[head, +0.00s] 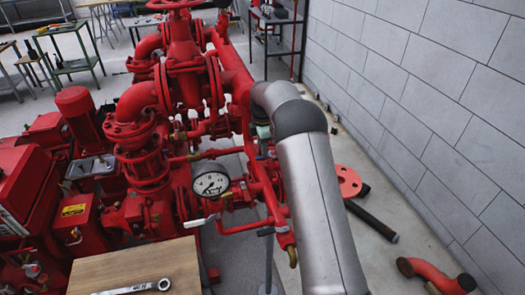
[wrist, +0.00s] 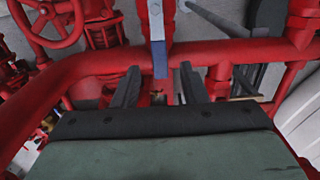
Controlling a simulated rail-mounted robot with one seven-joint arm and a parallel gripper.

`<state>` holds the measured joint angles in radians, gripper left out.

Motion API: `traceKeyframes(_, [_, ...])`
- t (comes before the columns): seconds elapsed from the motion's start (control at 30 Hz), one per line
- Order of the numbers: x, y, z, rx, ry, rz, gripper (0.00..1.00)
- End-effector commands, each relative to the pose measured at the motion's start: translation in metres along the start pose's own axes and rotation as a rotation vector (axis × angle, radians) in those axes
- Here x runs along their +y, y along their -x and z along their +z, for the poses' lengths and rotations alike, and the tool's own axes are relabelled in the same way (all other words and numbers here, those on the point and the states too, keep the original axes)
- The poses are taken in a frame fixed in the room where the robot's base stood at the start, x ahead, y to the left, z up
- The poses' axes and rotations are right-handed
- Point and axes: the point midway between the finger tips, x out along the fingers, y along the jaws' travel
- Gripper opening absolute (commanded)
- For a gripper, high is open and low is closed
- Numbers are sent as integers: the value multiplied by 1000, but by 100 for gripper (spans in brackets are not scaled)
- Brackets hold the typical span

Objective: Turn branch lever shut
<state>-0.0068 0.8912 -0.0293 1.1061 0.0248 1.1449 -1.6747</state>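In the wrist view, a flat pale-grey lever with a blue-grey end (wrist: 157,42) comes down from the top edge in front of a red pipe. My gripper (wrist: 158,84) is open, its two dark fingers apart on either side of the line of the lever. The lever's end lies near the fingertips, between them in the picture; I see no contact. In the head view my gripper is mostly hidden behind my arm, and I cannot tell which handle there is this lever.
Red pipes (wrist: 225,50) run close around the fingers, with a red handwheel (wrist: 50,22) at upper left. In the head view, a pressure gauge (head: 211,184) stands left of my arm. A wooden board (head: 125,270) holds a wrench (head: 135,287). A block wall (head: 430,85) bounds the right.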

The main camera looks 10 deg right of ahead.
Motion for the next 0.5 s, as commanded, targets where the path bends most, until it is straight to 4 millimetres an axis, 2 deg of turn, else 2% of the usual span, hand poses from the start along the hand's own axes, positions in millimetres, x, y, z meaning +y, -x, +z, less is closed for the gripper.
traceKeyframes(0.2, [0, -22, 0, 0, 0, -1, 39])
traceKeyframes(0.5, [0, -26, 0, 0, -1, 1, 39])
